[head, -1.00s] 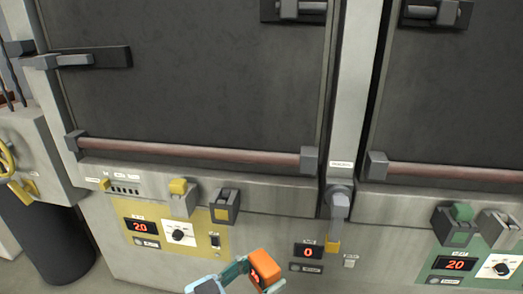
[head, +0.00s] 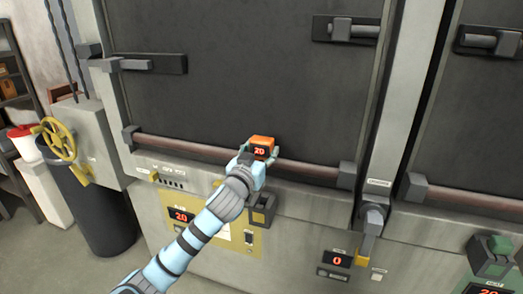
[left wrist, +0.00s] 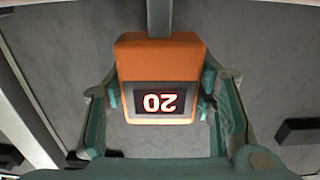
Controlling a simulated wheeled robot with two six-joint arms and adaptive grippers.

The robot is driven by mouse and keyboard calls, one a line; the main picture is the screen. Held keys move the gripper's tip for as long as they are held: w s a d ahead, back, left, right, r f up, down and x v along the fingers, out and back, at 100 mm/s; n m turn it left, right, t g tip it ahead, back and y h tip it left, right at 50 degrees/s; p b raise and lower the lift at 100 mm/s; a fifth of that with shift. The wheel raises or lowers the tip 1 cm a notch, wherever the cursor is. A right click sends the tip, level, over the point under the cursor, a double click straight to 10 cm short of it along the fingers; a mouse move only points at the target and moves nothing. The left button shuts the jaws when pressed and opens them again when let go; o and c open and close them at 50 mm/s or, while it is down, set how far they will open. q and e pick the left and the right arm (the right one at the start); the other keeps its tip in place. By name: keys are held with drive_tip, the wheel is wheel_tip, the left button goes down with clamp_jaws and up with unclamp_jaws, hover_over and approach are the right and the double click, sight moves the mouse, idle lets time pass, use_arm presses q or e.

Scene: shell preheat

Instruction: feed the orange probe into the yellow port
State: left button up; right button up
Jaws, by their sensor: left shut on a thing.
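The orange probe (head: 262,141) is a block with a lit display reading 20. My left gripper (head: 259,153) is shut on it, holding it in front of the left oven door's lower part, near the red-brown bar. In the left wrist view the probe (left wrist: 160,55) sits between the two green fingers (left wrist: 160,98), its display upside down, with a grey bar at its top. My right gripper is out of view.
The yellow panel (head: 235,236) is partly hidden by my left arm. A grey fitting with a yellow end (head: 367,240) hangs between the ovens. A green-marked housing (head: 492,254) is at lower right. A yellow valve wheel (head: 57,139) and dark bin (head: 92,203) stand left.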

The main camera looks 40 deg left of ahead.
use_arm(q)
wheel_tip(320, 180, down, 4)
drive_tip(key=b, duration=0.3)
drive_tip(key=shift+w+r, duration=0.1)
drive_tip(key=shift+r, duration=0.1)
wheel_tip(320, 180, down, 2)
drive_tip(key=shift+f+b, duration=0.1)
drive_tip(key=shift+b, duration=0.9)
drive_tip(key=shift+f+b, duration=2.55)
drive_tip(key=shift+f, duration=0.95)
drive_tip(key=o, duration=1.3)
